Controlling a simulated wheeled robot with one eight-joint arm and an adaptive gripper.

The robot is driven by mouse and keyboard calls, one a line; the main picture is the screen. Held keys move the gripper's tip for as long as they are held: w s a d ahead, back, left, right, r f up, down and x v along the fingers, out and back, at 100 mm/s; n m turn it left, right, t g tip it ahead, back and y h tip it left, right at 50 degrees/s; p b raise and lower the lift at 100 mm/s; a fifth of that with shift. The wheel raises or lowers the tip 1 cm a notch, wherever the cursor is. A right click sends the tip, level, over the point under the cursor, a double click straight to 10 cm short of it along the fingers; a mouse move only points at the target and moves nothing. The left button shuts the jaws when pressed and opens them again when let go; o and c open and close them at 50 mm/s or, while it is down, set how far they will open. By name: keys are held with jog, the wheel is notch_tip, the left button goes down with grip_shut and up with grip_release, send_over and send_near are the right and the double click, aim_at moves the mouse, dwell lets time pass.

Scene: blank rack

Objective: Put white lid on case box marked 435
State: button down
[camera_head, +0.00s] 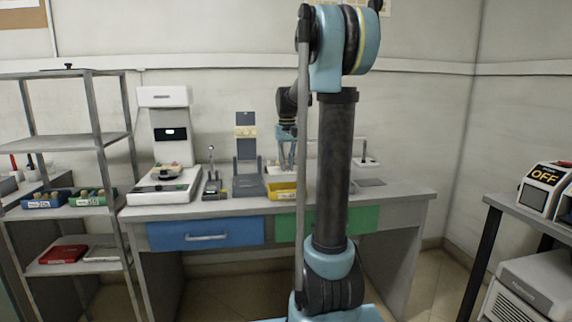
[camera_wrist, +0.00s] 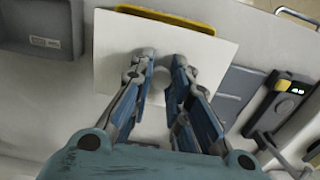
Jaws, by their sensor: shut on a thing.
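The white lid (camera_wrist: 215,55) is a flat square plate in the wrist view. My gripper (camera_wrist: 163,68) is shut on its middle, and the fingers hide the part they grip. The yellow case box (camera_wrist: 165,17) shows as a strip beyond the lid's far edge; the lid covers the rest. I cannot tell whether lid and box touch. In the head view the yellow box (camera_head: 283,191) stands near the table's front edge, with a label too small to read. My gripper (camera_head: 287,156) is just above it there.
A grey bin (camera_wrist: 40,30) is left of the lid, and a dark device (camera_wrist: 285,95) is at right. The table (camera_head: 225,207) also carries a white instrument (camera_head: 164,140). Blue (camera_head: 44,201) and green (camera_head: 92,198) boxes stand on the left rack.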

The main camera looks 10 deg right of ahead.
aim_at(287, 169)
jog(key=shift+f, duration=2.6)
jog(key=shift+s+f, duration=0.1)
jog(key=shift+f, duration=0.6)
jog(key=c, duration=1.4)
grip_release()
jog(key=shift+c, duration=0.2)
jog(key=shift+r, duration=0.1)
notch_tip(287, 169, up, 12)
jog(key=shift+f, duration=0.2)
